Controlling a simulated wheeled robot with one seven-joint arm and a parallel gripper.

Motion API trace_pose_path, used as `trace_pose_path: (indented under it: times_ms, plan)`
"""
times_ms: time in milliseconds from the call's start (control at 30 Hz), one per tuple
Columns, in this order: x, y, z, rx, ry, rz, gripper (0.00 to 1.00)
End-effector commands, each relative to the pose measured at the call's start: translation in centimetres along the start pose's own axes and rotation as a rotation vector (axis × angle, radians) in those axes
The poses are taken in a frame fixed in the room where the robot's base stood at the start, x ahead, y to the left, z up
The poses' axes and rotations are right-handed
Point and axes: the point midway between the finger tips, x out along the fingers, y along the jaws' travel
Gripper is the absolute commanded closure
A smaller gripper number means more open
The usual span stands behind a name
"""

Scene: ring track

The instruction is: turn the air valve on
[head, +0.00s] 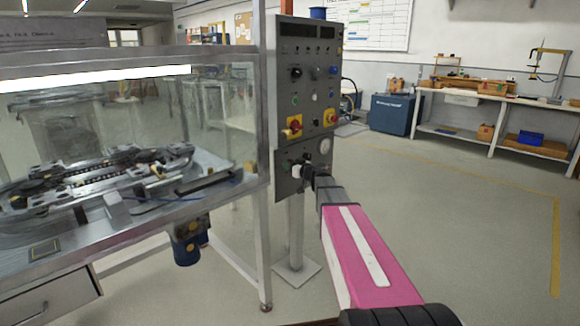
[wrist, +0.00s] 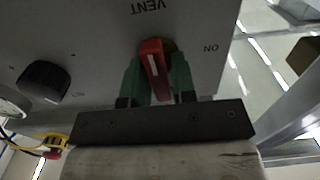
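The air valve is a red lever (wrist: 154,70) with a pale stripe, on the grey panel in the wrist view. The lettering is upside down there: VENT stands above the lever and ON to its right. The lever runs nearly up and down the picture, in line with VENT and not toward ON. My gripper (wrist: 157,82) has one green finger on each side of the lever, both against it with no clear gap. In the head view my gripper (head: 308,172) is at the lower part of the control panel (head: 302,110) and hides the valve.
A black knob (wrist: 43,82) and the edge of a gauge are left of the lever in the wrist view. A glazed machine enclosure (head: 262,130) stands close left of the panel. Floor on the right is clear.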

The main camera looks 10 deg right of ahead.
Motion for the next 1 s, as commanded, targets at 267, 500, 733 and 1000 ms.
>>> trace_pose_path:
  times_ms: [267, 500, 733, 1000]
  plan:
    - [-0.01, 0.0, 0.0, 0.016, 0.0, -0.001, 0.98]
    - [-0.02, 0.07, 0.01, 0.118, 0.0, -0.001, 0.98]
    - [-0.03, 0.2, 0.04, 0.307, 0.0, 0.0, 0.98]
    - [-0.04, 0.36, 0.11, 0.564, 0.0, 0.0, 0.98]
